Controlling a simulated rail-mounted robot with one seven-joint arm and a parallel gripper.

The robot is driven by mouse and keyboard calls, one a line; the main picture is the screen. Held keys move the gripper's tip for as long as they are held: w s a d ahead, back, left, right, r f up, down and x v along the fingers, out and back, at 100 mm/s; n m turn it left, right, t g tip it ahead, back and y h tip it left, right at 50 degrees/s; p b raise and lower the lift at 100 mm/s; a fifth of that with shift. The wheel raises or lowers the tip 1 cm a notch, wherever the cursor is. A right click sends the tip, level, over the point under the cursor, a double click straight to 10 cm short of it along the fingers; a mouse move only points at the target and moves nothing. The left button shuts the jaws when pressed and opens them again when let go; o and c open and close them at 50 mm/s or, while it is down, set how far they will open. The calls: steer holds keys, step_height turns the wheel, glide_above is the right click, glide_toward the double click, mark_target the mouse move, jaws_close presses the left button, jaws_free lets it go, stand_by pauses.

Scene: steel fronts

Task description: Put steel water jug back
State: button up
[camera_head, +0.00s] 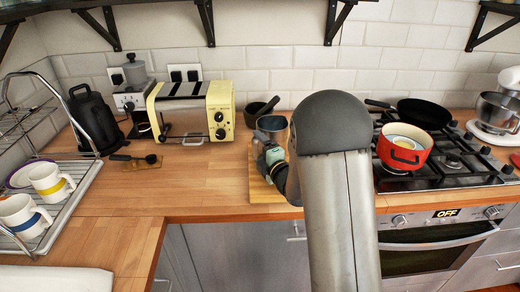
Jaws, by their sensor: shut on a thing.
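A steel water jug (271,124) stands out as a round grey vessel over the wooden board, left of the hob. My gripper (268,147) is at its near side and shut on it. My arm covers the space just right of the jug, and the jug's lower part is hidden by the gripper. I cannot tell whether the jug's base touches the board.
A wooden board (257,187) lies under my gripper. A dark pan (254,114) is behind the jug. A yellow toaster (194,110) stands to the left. A red pot (405,156) is on the hob (456,173). A dish rack (75,190) with mugs is far left. The worktop (200,175) before the toaster is clear.

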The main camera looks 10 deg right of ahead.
steer(key=shift+f, duration=0.1)
steer(key=o, duration=1.6)
steer(key=b+v, duration=0.3)
steer(key=v, duration=0.9)
